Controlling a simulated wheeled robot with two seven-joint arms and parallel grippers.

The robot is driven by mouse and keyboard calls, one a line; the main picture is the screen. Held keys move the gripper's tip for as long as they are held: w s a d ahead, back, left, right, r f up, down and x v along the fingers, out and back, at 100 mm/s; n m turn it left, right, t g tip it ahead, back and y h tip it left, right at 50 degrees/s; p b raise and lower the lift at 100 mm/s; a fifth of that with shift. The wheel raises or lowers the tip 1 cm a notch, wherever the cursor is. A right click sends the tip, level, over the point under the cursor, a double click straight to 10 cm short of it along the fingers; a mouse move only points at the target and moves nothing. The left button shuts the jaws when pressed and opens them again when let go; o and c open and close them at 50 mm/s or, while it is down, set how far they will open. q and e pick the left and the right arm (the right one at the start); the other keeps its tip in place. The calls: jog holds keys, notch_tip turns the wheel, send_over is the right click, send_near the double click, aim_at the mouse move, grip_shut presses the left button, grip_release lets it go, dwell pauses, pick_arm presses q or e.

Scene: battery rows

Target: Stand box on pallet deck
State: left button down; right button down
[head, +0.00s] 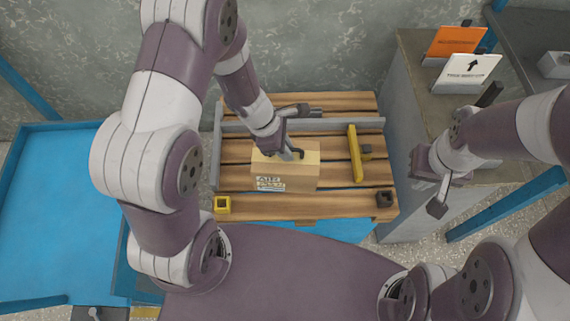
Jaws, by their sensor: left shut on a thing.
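A tan cardboard box (300,180) with a printed label on its near face is at the middle of the wooden pallet deck (340,204). My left gripper (290,154) reaches down from above and is shut on the box at its upper face. The fingertips are partly hidden against the box. I cannot tell whether the box's underside touches the deck slats. My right gripper (428,183) is empty and looks open, off to the right of the pallet beside the grey cabinet.
A grey rail (345,124) runs along the pallet's back, another along its left side. Orange (456,42) and white (467,68) signs stand on the cabinet.

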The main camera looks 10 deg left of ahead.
pick_arm(q)
jog(key=shift+s+f+n+t+b, duration=0.15)
jog(key=shift+f+n+b, duration=0.1)
jog(key=shift+f, duration=0.15)
jog(key=shift+s+f+n+t+b, duration=0.15)
jog(key=shift+f+n, duration=0.1)
jog(key=shift+f, duration=0.15)
jog(key=shift+a+f, duration=0.15)
jog(key=w+a+f, duration=0.7)
jog(key=w+f, duration=0.1)
jog(key=f, duration=0.2)
jog(key=shift+w+a+f, duration=0.15)
jog(key=shift+a+f, duration=0.25)
pick_arm(e)
jog(key=shift+f, duration=0.45)
pick_arm(q)
jog(key=shift+f, duration=0.1)
pick_arm(e)
jog(key=shift+f, duration=0.15)
pick_arm(q)
jog(key=c, duration=1.1)
grip_release()
